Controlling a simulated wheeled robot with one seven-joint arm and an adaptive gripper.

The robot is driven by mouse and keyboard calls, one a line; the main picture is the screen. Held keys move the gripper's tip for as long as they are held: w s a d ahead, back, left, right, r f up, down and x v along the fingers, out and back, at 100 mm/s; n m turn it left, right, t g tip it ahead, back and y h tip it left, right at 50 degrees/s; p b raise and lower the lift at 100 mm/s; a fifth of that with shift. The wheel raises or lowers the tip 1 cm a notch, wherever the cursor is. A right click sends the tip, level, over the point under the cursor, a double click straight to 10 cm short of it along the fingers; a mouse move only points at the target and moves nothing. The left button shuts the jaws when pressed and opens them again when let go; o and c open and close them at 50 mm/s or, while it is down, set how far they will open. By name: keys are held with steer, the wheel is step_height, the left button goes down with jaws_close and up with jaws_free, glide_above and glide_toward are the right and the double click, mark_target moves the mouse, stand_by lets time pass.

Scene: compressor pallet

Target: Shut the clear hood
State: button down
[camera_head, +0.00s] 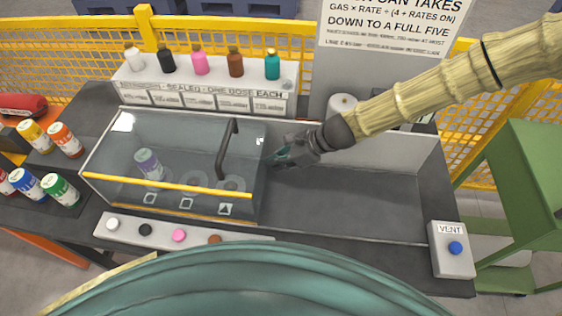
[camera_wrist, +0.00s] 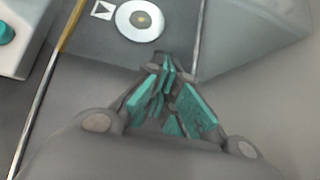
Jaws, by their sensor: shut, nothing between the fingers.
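The clear hood (camera_head: 190,150) is a see-through box with a yellow strip along its front lower edge. It stands over the left part of the grey station, and the right part (camera_head: 345,200) is uncovered. Its dark upright handle (camera_head: 228,148) is near its right end. My gripper (camera_head: 277,160) is just right of the handle, apart from it, near the hood's right end. Its teal fingers are together and empty in the wrist view (camera_wrist: 168,65). Whether it touches the hood, I cannot tell.
A rack with several bottles (camera_head: 200,78) stands behind the hood. A strip of coloured buttons (camera_head: 165,232) lies in front. A VENT box with a blue button (camera_head: 452,250) is at right. A white disc (camera_wrist: 140,20) shows in the wrist view.

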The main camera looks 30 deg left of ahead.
steer(key=shift+r, duration=0.15)
steer(key=d, duration=0.1)
steer(key=w+d, duration=0.1)
steer(key=d+p, duration=0.1)
steer(key=d, duration=0.1)
steer(key=shift+w+d, duration=0.1)
steer(key=shift+w, duration=0.2)
steer(key=b+v, duration=0.2)
steer(key=v, duration=0.7)
steer(key=shift+d+r+b, duration=0.15)
steer(key=shift+r+b, duration=0.05)
steer(key=shift+b, duration=0.1)
